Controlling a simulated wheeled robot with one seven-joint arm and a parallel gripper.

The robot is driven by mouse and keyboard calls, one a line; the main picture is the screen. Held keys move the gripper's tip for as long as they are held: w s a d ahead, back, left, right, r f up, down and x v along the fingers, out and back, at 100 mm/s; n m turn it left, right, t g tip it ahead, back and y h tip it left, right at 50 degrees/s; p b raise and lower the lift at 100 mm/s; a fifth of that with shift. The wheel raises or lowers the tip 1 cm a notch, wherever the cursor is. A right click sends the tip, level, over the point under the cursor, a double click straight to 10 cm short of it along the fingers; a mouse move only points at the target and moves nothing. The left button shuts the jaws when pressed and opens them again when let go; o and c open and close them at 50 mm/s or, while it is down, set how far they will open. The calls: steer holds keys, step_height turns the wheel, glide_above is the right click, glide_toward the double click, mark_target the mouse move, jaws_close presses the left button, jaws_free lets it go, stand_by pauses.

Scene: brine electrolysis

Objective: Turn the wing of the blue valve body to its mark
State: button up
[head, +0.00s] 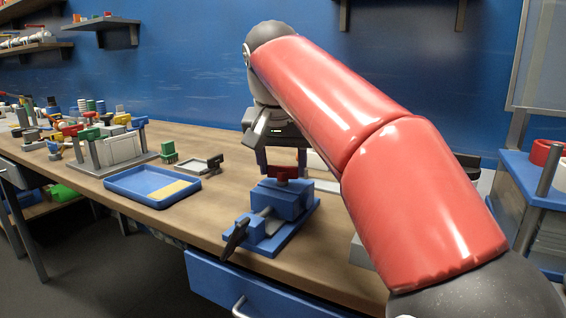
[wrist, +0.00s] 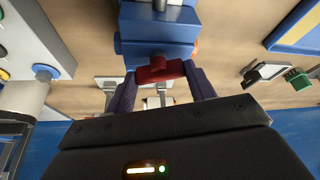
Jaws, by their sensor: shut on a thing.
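A blue block-like valve body (head: 284,196) appears to sit on a blue vise (head: 268,238) near the bench's front edge; the two blues are hard to tell apart. Its red wing (head: 283,172) is on top. In the wrist view the red wing (wrist: 158,70) lies crosswise in front of the blue body (wrist: 157,28). My gripper (wrist: 163,84) is shut on the red wing, one dark finger at each end of it. In the head view my gripper (head: 283,163) comes down from above. I cannot make out a mark.
A blue tray (head: 130,190) with a tan patch lies left of the vise. A small grey tray (head: 200,165) and a green block (head: 168,152) stand behind it. Several coloured parts crowd the far left. A blue stand (head: 530,180) with rings is at the right.

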steer(key=shift+a+m+g+h, duration=0.1)
steer(key=shift+m+g+h, duration=0.4)
steer(key=shift+m, duration=1.4)
steer(key=o, duration=1)
